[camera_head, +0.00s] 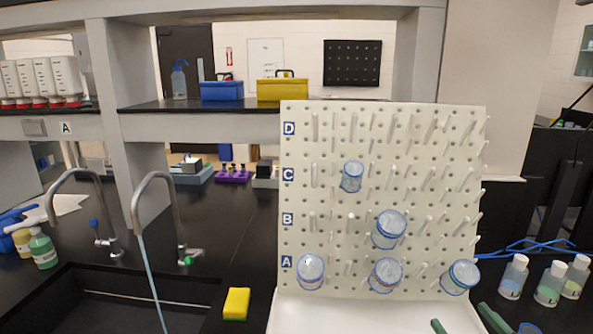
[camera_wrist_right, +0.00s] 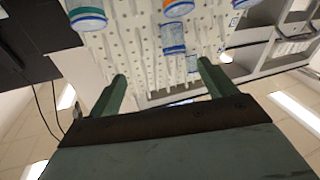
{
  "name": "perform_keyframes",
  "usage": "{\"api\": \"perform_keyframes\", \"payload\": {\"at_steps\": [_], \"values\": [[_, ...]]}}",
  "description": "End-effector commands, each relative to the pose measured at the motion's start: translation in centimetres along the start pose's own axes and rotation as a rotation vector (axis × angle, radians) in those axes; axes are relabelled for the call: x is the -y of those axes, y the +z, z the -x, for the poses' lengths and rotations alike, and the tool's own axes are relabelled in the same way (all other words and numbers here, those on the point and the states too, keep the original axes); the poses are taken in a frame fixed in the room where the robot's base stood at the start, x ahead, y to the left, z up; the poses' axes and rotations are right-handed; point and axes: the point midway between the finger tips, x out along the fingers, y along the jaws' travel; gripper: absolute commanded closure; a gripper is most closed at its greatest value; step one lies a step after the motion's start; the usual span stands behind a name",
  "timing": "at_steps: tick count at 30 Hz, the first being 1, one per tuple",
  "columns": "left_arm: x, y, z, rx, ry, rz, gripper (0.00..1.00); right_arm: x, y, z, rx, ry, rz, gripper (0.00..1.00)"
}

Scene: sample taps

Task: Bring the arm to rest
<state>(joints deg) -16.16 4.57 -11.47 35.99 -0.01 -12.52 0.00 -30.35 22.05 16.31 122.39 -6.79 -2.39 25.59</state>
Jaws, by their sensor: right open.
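My right gripper (camera_head: 466,323) shows at the bottom edge of the head view, in front of the white drying rack (camera_head: 330,130). Its two green fingers are apart. In the right wrist view the gripper (camera_wrist_right: 163,85) is open with nothing between its fingers, and the pegboard with hanging jars lies beyond it. My left gripper is not in view. Clear blue-rimmed jars hang on the rack: one in row C (camera_head: 352,176), one in row B (camera_head: 389,229), and three in row A (camera_head: 310,271), (camera_head: 386,275), (camera_head: 460,277).
Two curved taps (camera_head: 153,181) stand behind the black sink (camera_head: 110,312); a pale blue stream or tube drops from the right one. A yellow sponge (camera_head: 237,303) lies beside the sink. Capped bottles (camera_head: 513,276) stand right of the rack. Blue (camera_head: 222,90) and yellow boxes (camera_head: 282,90) sit on the shelf.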

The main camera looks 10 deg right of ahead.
Motion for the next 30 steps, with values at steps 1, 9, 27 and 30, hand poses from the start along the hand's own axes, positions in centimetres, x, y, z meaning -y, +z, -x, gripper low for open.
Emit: {"api": "perform_keyframes", "payload": {"at_steps": [1, 9, 27, 30], "values": [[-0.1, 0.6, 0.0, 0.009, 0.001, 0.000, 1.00, 1.0, 1.2, 0.3, 0.074, 0.017, -0.011, 0.17], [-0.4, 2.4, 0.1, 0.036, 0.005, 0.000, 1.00, 7.2, 8.0, 4.5, 0.558, 0.037, -0.024, 0.17], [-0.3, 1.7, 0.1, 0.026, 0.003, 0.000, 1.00, 18.7, 10.7, 18.6, 1.300, -0.264, 0.034, 0.17], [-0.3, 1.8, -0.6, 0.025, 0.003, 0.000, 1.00, 19.1, 14.2, 18.1, 1.315, -0.263, 0.039, 0.17]]}}
